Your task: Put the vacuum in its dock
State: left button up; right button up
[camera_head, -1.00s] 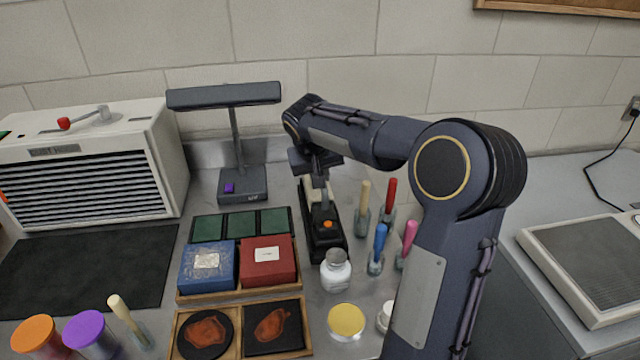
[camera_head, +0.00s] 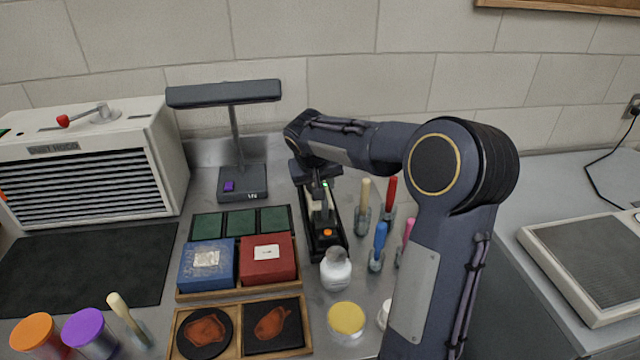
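The small dark hand vacuum (camera_head: 327,236), with an orange button, sits low in a long black dock (camera_head: 343,246) in the middle of the bench. Its front part lies between the dock's side walls; I cannot tell whether it touches the bottom. My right gripper (camera_head: 321,190) points down at the vacuum's upper part from above, and its fingers look shut on it, though they are mostly hidden. A small green light shows beside the gripper. My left gripper is out of view.
A white jar (camera_head: 335,270) stands right in front of the dock. Several coloured-handled brushes, one blue (camera_head: 380,238), stand to its right. Red (camera_head: 268,258) and blue boxes are close on its left. A black lamp (camera_head: 240,180) stands behind left.

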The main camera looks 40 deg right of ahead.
jog(key=shift+r, duration=0.1)
jog(key=shift+r, duration=0.2)
jog(key=v, duration=1.2)
jog(key=s+a+f+n+t+y, duration=0.1)
jog(key=s+a+f+y, duration=0.3)
jog(key=s, duration=0.8)
jog(key=s+a+f+n+t+y, duration=0.1)
jog(key=s+a+f+y, duration=0.3)
jog(key=s+a+f, duration=0.4)
jog(key=s+a+n, duration=0.1)
jog(key=s+a, duration=0.3)
jog(key=a, duration=0.1)
jog(key=shift+a+n, duration=0.35)
jog(key=shift+n, duration=0.05)
jog(key=shift+t, duration=0.3)
